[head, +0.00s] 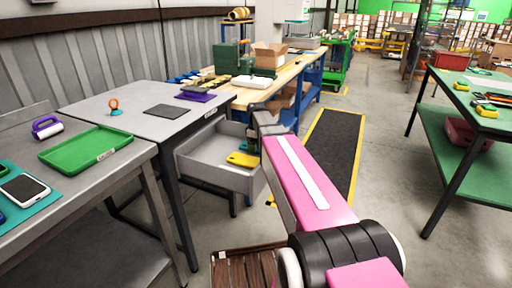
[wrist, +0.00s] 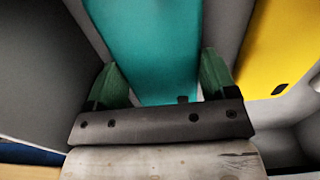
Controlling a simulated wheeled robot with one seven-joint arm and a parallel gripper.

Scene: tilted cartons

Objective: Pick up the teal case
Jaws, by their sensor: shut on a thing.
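The teal case (wrist: 150,45) fills the upper middle of the wrist view. My gripper (wrist: 161,78) is shut on it, with one green finger against each side of its near end. The teal case cannot be made out there, behind my arm. I cannot tell whether it touches the bin floor.
A yellow case (head: 243,160) lies in the bin; it also shows right of the teal case in the wrist view (wrist: 275,50). Grey tables with a green tray (head: 86,150) stand left. A green-topped bench (head: 460,150) stands right.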

